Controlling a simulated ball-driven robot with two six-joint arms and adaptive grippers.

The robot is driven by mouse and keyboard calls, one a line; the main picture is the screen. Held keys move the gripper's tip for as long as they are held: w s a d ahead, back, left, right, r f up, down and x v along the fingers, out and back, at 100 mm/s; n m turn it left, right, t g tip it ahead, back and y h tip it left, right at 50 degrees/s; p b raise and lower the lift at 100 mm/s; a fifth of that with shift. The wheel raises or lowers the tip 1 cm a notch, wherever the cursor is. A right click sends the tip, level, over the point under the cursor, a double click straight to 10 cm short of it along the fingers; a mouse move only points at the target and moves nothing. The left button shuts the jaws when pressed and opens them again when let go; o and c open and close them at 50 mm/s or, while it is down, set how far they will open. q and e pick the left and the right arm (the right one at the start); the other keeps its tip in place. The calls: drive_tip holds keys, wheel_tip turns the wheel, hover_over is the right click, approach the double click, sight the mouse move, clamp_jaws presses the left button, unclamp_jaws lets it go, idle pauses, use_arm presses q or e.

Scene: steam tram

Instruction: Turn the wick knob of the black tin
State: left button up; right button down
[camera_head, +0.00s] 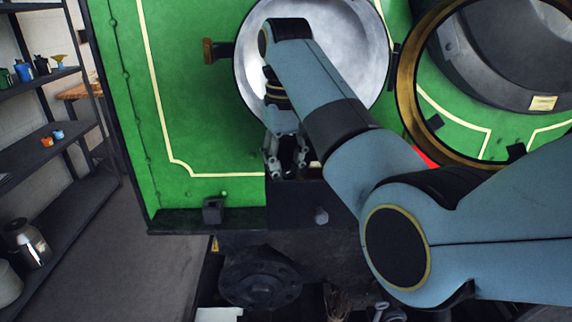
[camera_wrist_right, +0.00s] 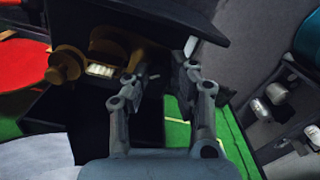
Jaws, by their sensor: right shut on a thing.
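My right gripper (camera_head: 286,170) reaches down in front of the green front plate. Its fingers are closed around a dark thing, which I take to be the black tin; the fingers and shadow hide much of it. In the right wrist view the fingertips (camera_wrist_right: 161,66) stand apart with dark material between them. That view also shows brass parts and a round brass knob (camera_wrist_right: 66,64) to the left of the fingers, apart from them. I cannot tell whether this is the wick knob. My left gripper is not in view.
A dark box (camera_head: 294,207) with a small grey knob is below the right gripper. A pale round disc (camera_head: 250,75) is behind my right arm. A brass-rimmed round opening (camera_head: 408,90) is at the right. A shelf rack (camera_head: 75,195) stands at the left, beyond clear floor (camera_head: 150,270).

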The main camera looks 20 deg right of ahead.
drive_tip(key=m, duration=0.7)
idle(0.6)
drive_tip(key=c, duration=1.1)
unclamp_jaws()
